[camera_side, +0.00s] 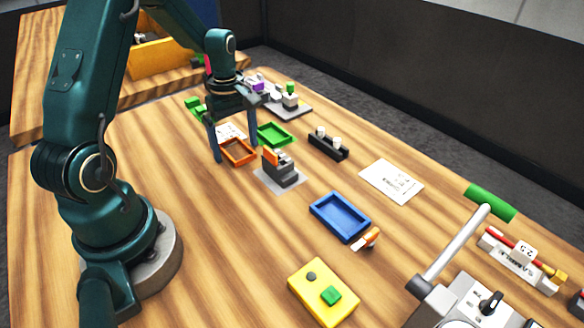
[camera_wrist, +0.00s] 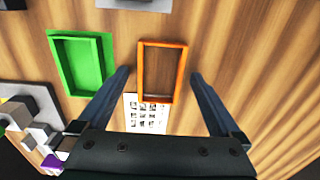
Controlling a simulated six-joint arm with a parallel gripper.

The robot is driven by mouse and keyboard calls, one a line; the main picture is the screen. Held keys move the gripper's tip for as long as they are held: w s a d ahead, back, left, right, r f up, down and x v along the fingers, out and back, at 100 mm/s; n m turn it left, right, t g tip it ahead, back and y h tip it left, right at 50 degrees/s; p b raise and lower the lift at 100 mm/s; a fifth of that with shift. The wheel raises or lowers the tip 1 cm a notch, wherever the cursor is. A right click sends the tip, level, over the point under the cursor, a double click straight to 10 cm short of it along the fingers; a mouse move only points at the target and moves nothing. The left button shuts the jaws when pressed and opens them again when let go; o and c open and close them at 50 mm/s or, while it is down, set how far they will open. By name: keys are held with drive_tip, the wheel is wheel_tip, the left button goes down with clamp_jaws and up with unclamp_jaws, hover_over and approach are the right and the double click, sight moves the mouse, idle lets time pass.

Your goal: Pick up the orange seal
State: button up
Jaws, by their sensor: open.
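An orange rectangular frame (camera_side: 229,159), which I take to be the seal, lies flat on the wooden table. Wood grain shows through its middle in the wrist view (camera_wrist: 184,70). My gripper (camera_side: 235,151) is over it, pointing down, with jaws open and nothing between them. In the wrist view my two fingertips (camera_wrist: 159,73) appear on either side of the frame, apart from it. The exact height of the fingertips above the table is hard to tell.
A green tray (camera_wrist: 101,64) lies beside the frame, with a printed white card (camera_wrist: 146,121) close by. A grey stepped block (camera_side: 283,175) with an orange piece, a black holder (camera_side: 327,146) and a blue tray (camera_side: 340,233) stand nearby. Bare wood lies towards my base.

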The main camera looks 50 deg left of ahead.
drive_tip(key=c, duration=0.9)
drive_tip(key=shift+r, duration=0.1)
wheel_tip(320, 180, up, 4)
drive_tip(key=shift+f, duration=0.1)
drive_tip(key=s+a+r+n, duration=0.2)
drive_tip(key=s+a+r, duration=0.4)
drive_tip(key=s+r, duration=0.25)
drive_tip(key=w+d, duration=0.4)
drive_tip(key=d, duration=0.2)
drive_tip(key=w+d+m, duration=0.1)
drive_tip(key=w+d, duration=0.3)
drive_tip(key=d, duration=0.1)
drive_tip(key=w+d+m, duration=0.1)
drive_tip(key=w+d, duration=0.3)
drive_tip(key=d, duration=0.2)
drive_tip(key=shift+d+f, duration=0.25)
drive_tip(key=shift+d, duration=0.05)
